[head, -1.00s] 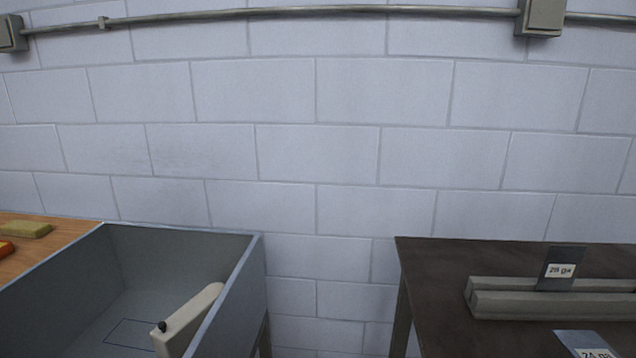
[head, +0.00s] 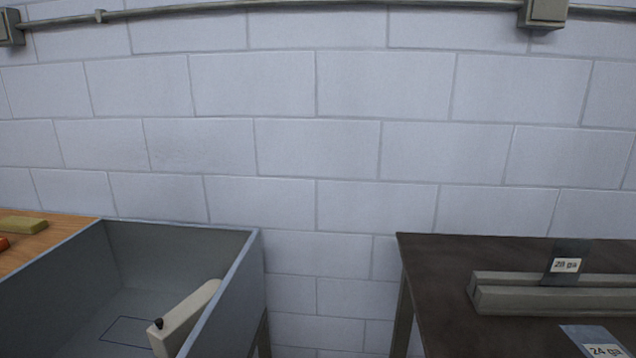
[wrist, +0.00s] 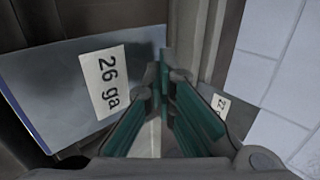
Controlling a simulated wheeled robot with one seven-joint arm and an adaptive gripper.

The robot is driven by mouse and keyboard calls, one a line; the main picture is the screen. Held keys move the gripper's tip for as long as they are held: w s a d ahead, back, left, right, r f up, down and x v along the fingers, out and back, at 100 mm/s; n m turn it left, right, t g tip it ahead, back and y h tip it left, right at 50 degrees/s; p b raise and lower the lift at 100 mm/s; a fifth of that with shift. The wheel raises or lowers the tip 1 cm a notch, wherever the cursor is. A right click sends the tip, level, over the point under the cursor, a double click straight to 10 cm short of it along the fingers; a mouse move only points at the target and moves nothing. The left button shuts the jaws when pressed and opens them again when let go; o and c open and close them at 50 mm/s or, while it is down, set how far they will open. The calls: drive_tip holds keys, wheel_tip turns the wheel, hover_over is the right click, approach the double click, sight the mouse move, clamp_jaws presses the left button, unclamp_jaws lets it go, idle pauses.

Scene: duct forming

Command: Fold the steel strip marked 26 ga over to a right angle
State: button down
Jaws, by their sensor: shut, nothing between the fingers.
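The steel strip marked 26 ga (wrist: 65,85) fills the left of the wrist view, a flat grey sheet with a white label and a blue line near its left edge. I see no fold in the part that shows. My gripper (wrist: 166,88), with green finger pads, is shut and empty, just right of the label. Its fingertips lie close to the strip's right edge; I cannot tell whether they touch it. The head view does not show my gripper or the 26 ga label.
In the head view, a dark table (head: 440,290) at right bears a grey slotted bar (head: 530,300), an upright strip labelled 28 ga (head: 568,249) and one labelled 24 ga (head: 585,335). A grey open bin (head: 225,300) at left contains a pale bar (head: 185,318). A gap separates them.

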drive_tip(key=shift+w+a+f+b, duration=0.1)
drive_tip(key=shift+f+b, duration=0.8)
drive_tip(key=shift+f, duration=0.25)
drive_tip(key=shift+f+b, duration=0.15)
drive_tip(key=shift+b, duration=0.25)
drive_tip(key=shift+r+p, duration=2.85)
drive_tip(key=shift+r, duration=1.35)
drive_tip(key=shift+w, duration=0.1)
